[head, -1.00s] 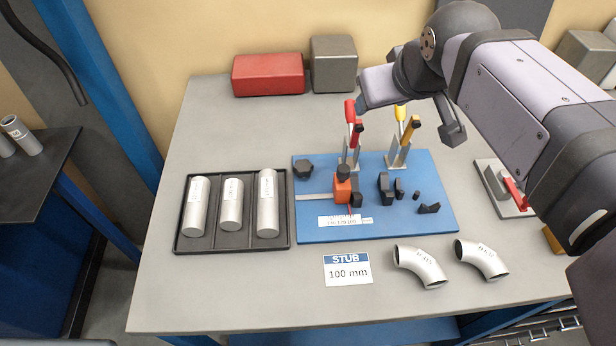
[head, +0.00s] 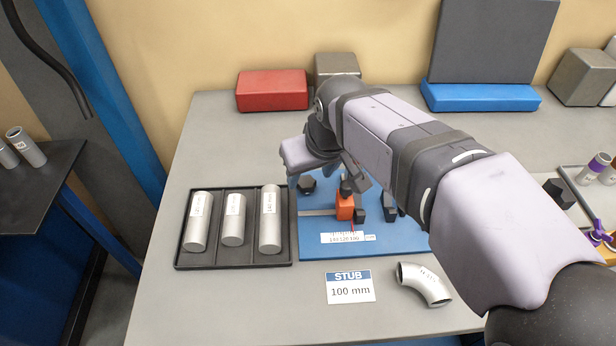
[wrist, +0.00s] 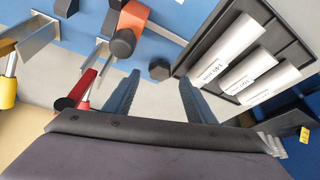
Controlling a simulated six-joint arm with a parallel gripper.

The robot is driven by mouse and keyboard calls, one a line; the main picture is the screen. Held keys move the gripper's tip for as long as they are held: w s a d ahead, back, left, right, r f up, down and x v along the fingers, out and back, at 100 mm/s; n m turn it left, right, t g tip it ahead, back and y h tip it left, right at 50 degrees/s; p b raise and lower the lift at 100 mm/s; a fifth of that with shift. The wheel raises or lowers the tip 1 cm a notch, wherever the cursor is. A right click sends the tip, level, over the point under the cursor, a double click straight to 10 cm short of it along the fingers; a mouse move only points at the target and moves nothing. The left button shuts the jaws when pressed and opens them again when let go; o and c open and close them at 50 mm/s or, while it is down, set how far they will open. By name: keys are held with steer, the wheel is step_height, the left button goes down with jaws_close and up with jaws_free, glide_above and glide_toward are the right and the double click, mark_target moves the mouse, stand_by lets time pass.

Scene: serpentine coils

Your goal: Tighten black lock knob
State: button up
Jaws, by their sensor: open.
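An orange stop block (head: 344,208) stands on the blue fixture board (head: 318,247), with a black knob (head: 345,187) on top. In the wrist view the round black knob (wrist: 123,42) sits on the orange block (wrist: 134,17), left of my fingers. A separate black faceted knob (head: 307,186) lies at the board's back left corner. In the wrist view this faceted knob (wrist: 159,69) shows between and beyond my fingertips. My gripper (wrist: 159,77) is open and empty, above the board's back left area. In the head view my arm hides much of the board.
A black tray (head: 183,262) with three metal tubes stands left of the board. The red-handled clamp (wrist: 78,92) is close to my left finger in the wrist view. A STUB 100 mm card (head: 350,287) and a pipe elbow (head: 424,284) lie in front.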

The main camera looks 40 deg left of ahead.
mark_target(307, 183)
steer(key=shift+x, duration=1.95)
steer(key=c, duration=1)
